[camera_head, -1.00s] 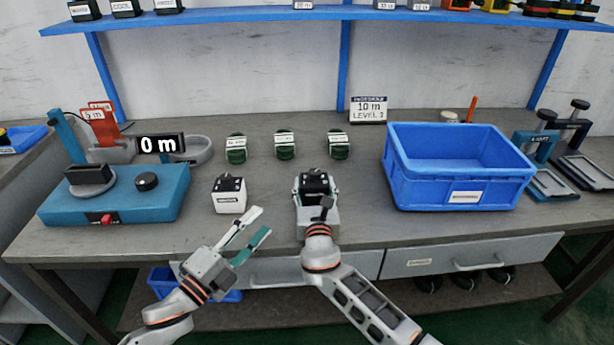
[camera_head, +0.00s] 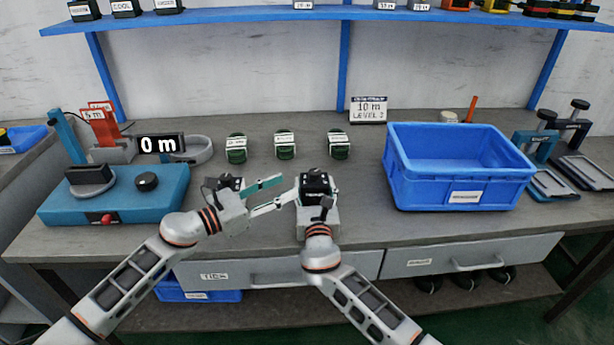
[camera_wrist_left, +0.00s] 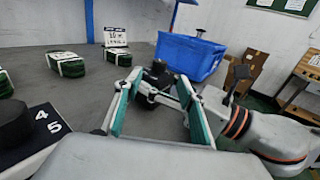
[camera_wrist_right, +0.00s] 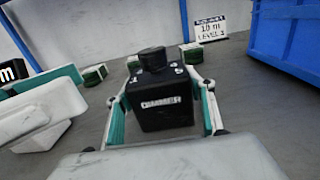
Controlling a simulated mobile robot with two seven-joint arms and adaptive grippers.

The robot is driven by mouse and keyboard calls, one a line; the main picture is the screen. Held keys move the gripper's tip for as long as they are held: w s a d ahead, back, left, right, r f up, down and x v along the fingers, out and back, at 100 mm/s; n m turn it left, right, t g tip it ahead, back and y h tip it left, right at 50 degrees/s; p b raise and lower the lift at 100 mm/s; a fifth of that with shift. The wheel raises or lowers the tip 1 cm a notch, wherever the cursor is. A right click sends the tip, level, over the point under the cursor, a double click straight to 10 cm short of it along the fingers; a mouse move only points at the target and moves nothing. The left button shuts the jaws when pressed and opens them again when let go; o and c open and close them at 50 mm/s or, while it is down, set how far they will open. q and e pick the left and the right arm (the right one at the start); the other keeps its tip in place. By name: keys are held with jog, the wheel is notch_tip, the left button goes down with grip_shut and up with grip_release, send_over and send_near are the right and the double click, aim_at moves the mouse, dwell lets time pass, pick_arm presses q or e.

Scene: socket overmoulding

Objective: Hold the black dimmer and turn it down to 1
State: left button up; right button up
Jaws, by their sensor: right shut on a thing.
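The black dimmer (camera_head: 315,180) is a small black box with a round knob on top and a white label on its front. My right gripper (camera_head: 316,190) is shut on its sides, and in the right wrist view the dimmer (camera_wrist_right: 165,105) sits upright between the fingers. My left gripper (camera_head: 280,192) is open and empty just left of the dimmer, its fingers pointing at it. In the left wrist view the dimmer (camera_wrist_left: 157,74) shows beyond the spread fingers. The knob's setting is too small to read.
Several green coils (camera_head: 285,145) stand behind. A blue bin (camera_head: 461,190) is at right, a teal device (camera_head: 165,200) at left. A sign (camera_head: 368,110) reads 10 m, level 2 or similar.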

aim_at(310, 175)
pick_arm(q)
jog(key=x, duration=0.8)
jog(key=shift+d, duration=0.25)
jog(key=c, duration=1.1)
